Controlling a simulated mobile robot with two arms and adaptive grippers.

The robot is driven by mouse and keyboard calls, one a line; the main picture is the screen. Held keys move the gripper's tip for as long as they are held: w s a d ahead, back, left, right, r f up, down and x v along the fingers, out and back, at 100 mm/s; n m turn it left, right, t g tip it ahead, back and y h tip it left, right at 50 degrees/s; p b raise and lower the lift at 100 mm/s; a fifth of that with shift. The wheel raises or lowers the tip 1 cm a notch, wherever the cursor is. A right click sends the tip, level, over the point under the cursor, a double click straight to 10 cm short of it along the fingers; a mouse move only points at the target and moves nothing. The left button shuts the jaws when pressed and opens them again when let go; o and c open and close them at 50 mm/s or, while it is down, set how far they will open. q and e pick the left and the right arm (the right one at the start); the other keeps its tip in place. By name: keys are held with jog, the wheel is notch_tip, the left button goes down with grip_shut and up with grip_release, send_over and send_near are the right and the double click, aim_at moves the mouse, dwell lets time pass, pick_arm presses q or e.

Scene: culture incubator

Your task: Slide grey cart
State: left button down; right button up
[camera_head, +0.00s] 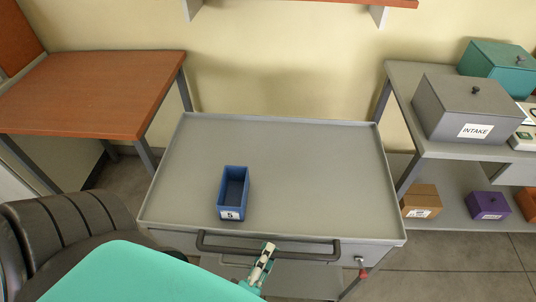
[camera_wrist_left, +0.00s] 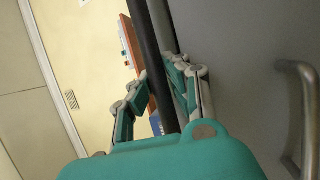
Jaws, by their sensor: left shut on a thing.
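The grey cart (camera_head: 300,165) stands in front of me in the head view, its raised-rim top level. A dark push handle (camera_head: 270,249) runs along its near side. A blue open bin (camera_head: 233,193) labelled 5 sits on the cart top, left of centre. My right gripper is in neither view.
A brown-topped table (camera_head: 95,92) stands left of the cart. A grey shelf unit (camera_head: 405,85) at the right holds a grey INTAKE box (camera_head: 468,108), a teal box (camera_head: 498,65) and smaller boxes below. Gaps flank the cart.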

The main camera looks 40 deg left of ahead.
pick_arm(q)
jog(key=c, duration=1.2)
grip_release()
jog(key=shift+c, duration=0.2)
jog(key=shift+s, duration=0.15)
jog(key=v, duration=1.2)
jog(key=shift+f, duration=0.1)
